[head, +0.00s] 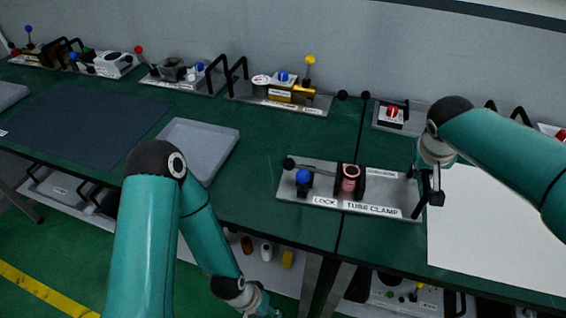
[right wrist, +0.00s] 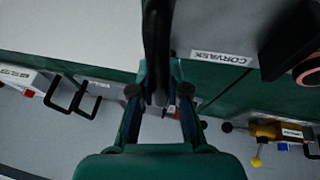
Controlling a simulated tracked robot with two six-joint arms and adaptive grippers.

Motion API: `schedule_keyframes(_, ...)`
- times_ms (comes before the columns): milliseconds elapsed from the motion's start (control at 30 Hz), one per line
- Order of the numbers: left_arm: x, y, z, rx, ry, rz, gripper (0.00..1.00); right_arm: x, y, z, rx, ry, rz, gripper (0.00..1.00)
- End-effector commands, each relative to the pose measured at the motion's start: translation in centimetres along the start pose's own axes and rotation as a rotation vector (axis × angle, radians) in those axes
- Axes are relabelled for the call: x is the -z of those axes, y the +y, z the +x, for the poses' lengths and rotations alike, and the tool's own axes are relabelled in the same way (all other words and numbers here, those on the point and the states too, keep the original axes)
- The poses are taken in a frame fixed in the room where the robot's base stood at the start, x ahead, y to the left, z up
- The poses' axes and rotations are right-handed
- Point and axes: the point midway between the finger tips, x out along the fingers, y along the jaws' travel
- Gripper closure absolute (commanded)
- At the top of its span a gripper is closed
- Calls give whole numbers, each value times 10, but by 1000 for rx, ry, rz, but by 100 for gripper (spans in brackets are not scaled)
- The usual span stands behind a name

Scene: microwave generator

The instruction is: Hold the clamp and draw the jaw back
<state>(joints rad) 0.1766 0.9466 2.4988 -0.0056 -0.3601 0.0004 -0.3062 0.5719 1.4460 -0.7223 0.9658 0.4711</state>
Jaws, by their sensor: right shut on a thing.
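The tube clamp (head: 334,205) is a silver plate on the green bench, labelled LOCK and TUBE CLAMP. It carries a blue knob (head: 303,178), a black jaw bracket around a pinkish tube (head: 349,182), and a rod ending in a black ball (head: 289,163). My right gripper (head: 432,194) is at the plate's right end. In the right wrist view my right gripper (right wrist: 160,96) is shut on a black handle (right wrist: 158,38), with the plate's CORVASK label (right wrist: 221,57) beside it. My left gripper (head: 258,305) hangs low at the bottom edge, partly cut off; its fingers are unclear.
A grey tray (head: 228,160) and a dark mat (head: 85,125) lie to the left. A white sheet (head: 500,235) lies right of the clamp. Several other devices on plates line the wall, one with a yellow knob (head: 310,59). Bare green bench surrounds the clamp's left side.

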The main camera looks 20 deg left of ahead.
Motion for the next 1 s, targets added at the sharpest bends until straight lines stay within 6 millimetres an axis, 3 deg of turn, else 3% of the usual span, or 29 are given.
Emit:
schedule_keyframes(33,0,0,0,0,0,0,60,0,0,0,0,0,0,100)
schedule_keyframes(67,0,0,0,0,0,0,60,2,0,-2,2,5,4,82)
schedule_keyframes(233,0,0,0,0,0,0,60,1,0,-1,1,3,2,56)
schedule_keyframes(500,0,0,0,0,0,0,60,-1,-1,1,-1,-4,-4,56)
schedule_keyframes(667,0,0,0,0,0,0,60,0,-1,-8,0,-1,-3,56)
schedule_keyframes(1000,0,0,0,0,0,0,60,2,-1,-70,2,5,0,56)
